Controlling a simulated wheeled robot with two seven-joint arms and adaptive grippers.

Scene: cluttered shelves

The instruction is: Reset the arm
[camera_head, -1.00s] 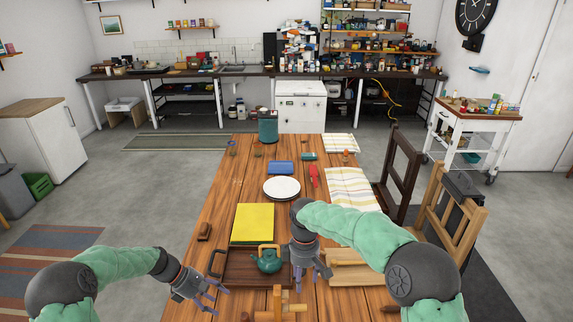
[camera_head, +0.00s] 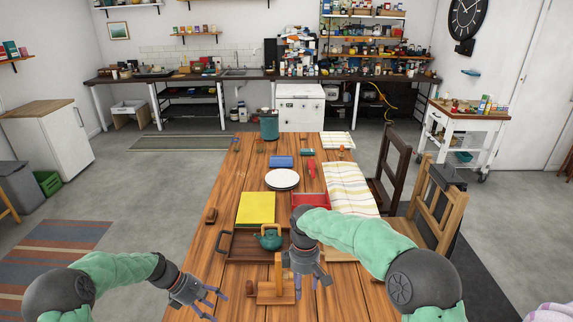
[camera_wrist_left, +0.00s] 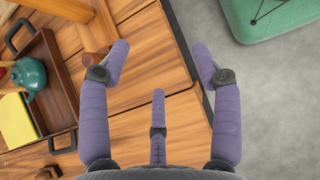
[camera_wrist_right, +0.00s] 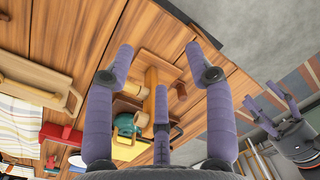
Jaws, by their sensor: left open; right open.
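My left gripper (camera_head: 208,302) is open and empty at the table's left edge near the front. In the left wrist view its purple fingers (camera_wrist_left: 160,70) are spread, with table under one side and floor under the other. My right gripper (camera_head: 312,277) is open and empty above the front of the table, right of the brown tray. In the right wrist view its fingers (camera_wrist_right: 158,80) are spread in front of a wooden stand, with no visible grip on it. The right arm hides part of the table behind it.
The wooden table (camera_head: 215,240) bears a brown tray (camera_head: 240,260) with a teal teapot (camera_head: 268,238), a wooden stand (camera_head: 277,292), a yellow book (camera_head: 256,207), a red tray (camera_head: 310,198) and white plates (camera_head: 282,179).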

